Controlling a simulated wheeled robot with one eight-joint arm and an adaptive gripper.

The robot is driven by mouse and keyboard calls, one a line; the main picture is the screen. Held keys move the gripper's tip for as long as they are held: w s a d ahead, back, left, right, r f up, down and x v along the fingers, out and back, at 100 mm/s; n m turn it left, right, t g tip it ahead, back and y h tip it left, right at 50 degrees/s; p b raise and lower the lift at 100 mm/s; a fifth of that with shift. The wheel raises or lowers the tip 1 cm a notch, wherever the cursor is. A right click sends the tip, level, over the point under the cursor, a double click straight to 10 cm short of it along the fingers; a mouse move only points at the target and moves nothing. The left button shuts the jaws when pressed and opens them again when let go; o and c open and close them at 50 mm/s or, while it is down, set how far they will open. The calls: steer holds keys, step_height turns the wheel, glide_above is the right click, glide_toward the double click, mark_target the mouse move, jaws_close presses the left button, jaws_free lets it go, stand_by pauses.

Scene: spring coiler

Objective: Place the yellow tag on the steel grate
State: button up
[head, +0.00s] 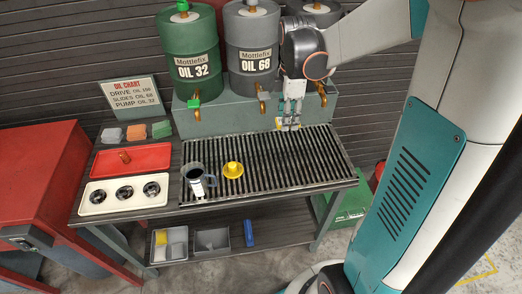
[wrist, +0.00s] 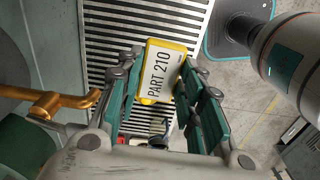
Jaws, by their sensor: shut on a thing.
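The yellow tag (wrist: 161,72) has a yellow rim and a white face reading "PART 210". My gripper (wrist: 158,82) is shut on it, with the tag between the green-padded fingers. In the head view my gripper (head: 290,122) hangs below the grey drums' taps, over the back right part of the grate. There a small yellow edge of the tag (head: 279,123) shows. The steel grate (head: 290,160) is a wide slatted top on the bench; its slats also show behind the tag in the wrist view (wrist: 108,25). I cannot tell the gap between tag and grate.
A grey jug (head: 194,182) and a yellow funnel-like piece (head: 233,170) stand on the grate's left part. Drums (head: 190,55) with brass taps line the back; one tap (wrist: 60,102) is close to my gripper's left. The grate's middle and right are clear.

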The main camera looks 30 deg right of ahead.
mark_target(284, 164)
steer(key=shift+w+d, duration=0.1)
steer(key=shift+d, duration=0.1)
steer(key=shift+n, duration=0.3)
step_height(284, 164, down, 20)
steer(key=b, duration=0.7)
steer(key=shift+r, duration=0.15)
steer(key=o, duration=1)
steer(key=shift+c, duration=0.2)
step_height(284, 164, up, 12)
steer(key=p, duration=0.4)
